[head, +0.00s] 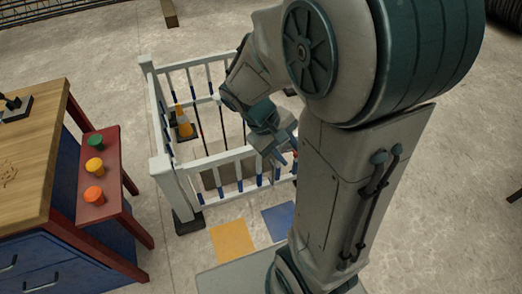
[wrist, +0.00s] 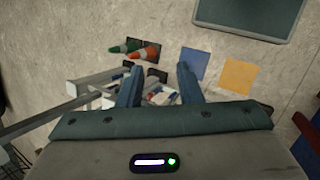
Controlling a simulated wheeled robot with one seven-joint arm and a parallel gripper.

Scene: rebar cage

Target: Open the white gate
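The white gate (head: 240,186), a low railing with blue-ended bars, stands in front of me as part of a white fenced pen. It looks shut against the post on its left, though its right end is hidden behind my arm. My gripper (head: 284,158) is at the right part of the gate, near its top rail. In the wrist view my gripper (wrist: 158,84) has its two blue fingers wide apart. White railing parts (wrist: 160,95) with blue and red bits show between and below the fingers. I cannot tell whether the fingers touch the gate.
An orange cone (head: 184,124) stands inside the pen; green and orange cones (wrist: 145,52) show in the wrist view. A wooden workbench (head: 35,150) and a red shelf with coloured knobs (head: 108,180) stand at left. Yellow (head: 232,240) and blue (head: 280,221) floor squares lie before the gate.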

